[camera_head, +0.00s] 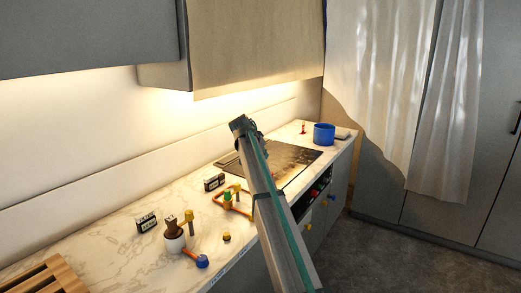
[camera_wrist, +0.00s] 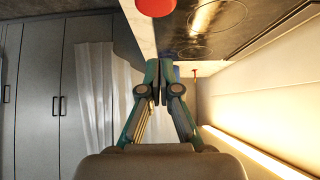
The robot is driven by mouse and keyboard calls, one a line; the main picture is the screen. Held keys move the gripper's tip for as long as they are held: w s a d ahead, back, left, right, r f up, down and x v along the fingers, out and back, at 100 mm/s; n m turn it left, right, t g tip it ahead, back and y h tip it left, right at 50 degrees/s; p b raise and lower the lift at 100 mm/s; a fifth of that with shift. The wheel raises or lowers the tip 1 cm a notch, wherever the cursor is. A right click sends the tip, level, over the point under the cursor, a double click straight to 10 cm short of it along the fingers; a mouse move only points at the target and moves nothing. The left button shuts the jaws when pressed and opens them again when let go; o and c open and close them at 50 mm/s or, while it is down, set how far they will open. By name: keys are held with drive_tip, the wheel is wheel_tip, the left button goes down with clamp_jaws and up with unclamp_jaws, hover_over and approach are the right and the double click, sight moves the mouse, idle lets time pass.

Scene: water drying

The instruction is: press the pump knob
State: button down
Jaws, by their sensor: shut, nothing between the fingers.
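My gripper (camera_wrist: 162,72) is shut and empty in the middle of the wrist view, where the scene appears upside down. In the head view my arm rises across the counter and the fingers cannot be made out. A round red knob-like disc (camera_wrist: 155,6) shows at the top edge of the wrist view, partly cut off and apart from the fingers. I cannot tell which part is the pump knob. In the head view, a fixture with yellow and green knobs and an orange pipe (camera_head: 230,199) stands left of my arm. A small yellow knob (camera_head: 227,236) sits nearer.
A black cooktop (camera_head: 290,158) lies behind my arm, with a blue pot (camera_head: 324,134) beyond it. A white cup with a brown top (camera_head: 174,238), a blue-ended item (camera_head: 202,261), small black-and-white boxes (camera_head: 147,222) and a wooden rack (camera_head: 45,277) stand at left. Cabinets (camera_head: 255,45) hang above.

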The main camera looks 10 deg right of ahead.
drive_tip(key=p+x, duration=0.1)
drive_tip(key=x, duration=0.2)
drive_tip(key=shift+w+d+f, duration=0.1)
drive_tip(key=shift+w+d, duration=0.05)
drive_tip(key=shift+d, duration=0.05)
wheel_tip(320, 180, down, 3)
drive_tip(key=shift+f+p, duration=0.2)
drive_tip(key=shift+p, duration=0.35)
drive_tip(key=shift+f, duration=0.65)
drive_tip(key=shift+f, duration=0.1)
drive_tip(key=shift+f+b, duration=1.2)
drive_tip(key=shift+f, duration=1)
